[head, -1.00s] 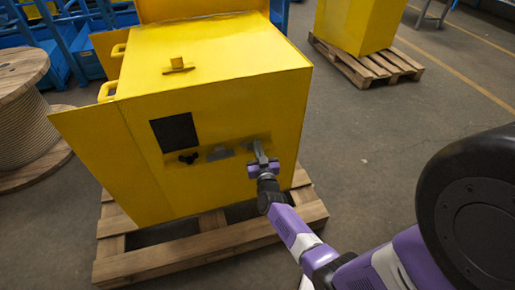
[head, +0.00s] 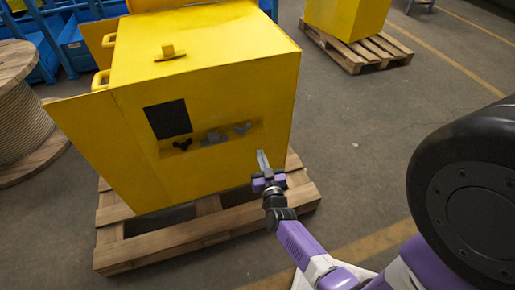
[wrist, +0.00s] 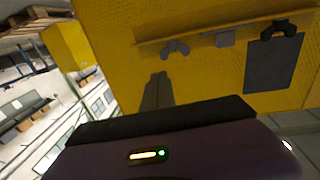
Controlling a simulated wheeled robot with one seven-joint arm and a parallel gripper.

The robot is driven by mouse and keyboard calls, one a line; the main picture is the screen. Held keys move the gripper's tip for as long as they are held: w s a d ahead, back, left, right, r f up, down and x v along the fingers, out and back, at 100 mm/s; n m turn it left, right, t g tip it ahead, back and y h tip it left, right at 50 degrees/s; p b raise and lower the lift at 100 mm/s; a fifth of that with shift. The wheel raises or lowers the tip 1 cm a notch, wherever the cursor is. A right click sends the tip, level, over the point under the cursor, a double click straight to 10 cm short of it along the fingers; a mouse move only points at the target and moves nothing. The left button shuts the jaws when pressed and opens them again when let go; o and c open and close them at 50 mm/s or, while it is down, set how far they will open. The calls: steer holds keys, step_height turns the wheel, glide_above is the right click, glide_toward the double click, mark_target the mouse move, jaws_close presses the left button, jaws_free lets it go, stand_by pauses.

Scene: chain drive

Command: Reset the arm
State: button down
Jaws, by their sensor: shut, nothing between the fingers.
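My arm reaches from the lower right of the head view. My gripper (head: 262,160) is shut and empty, in front of the lower right part of the yellow machine housing (head: 215,90). It looks apart from the parts on the housing, though its exact distance from the wall is hard to tell. In the wrist view the gripper (wrist: 157,82) points at the yellow wall (wrist: 130,50). On the housing's front are a black square panel (head: 167,119), a black knob (head: 182,144), a grey block (head: 214,137) and a grey knob (head: 242,128).
The housing stands on a wooden pallet (head: 190,245), with a yellow flap open at its left. A wooden cable spool (head: 15,115) stands at the far left. Another yellow box (head: 345,22) sits on a pallet at the back.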

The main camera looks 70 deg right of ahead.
steer(key=shift+s+a, duration=0.3)
steer(key=shift+a, duration=0.05)
steer(key=s+a+r+n+t+y+p, duration=0.1)
steer(key=a+r+n+t+y, duration=0.15)
steer(key=a+r, duration=0.6)
steer(key=s+a+r+n+t+y+p, duration=0.1)
steer(key=a+r+n+t+y, duration=0.15)
steer(key=a+r, duration=0.6)
steer(key=s+a+r+n+y+p, duration=0.1)
steer(key=s+a+r+n+y, duration=0.2)
steer(key=a, duration=0.6)
steer(key=s+a+r+n+y+p, duration=0.2)
steer(key=s+a+r+n+y, duration=0.1)
steer(key=s+a+r+y, duration=0.4)
steer(key=shift+s+a, duration=1.2)
steer(key=shift+s, duration=0.55)
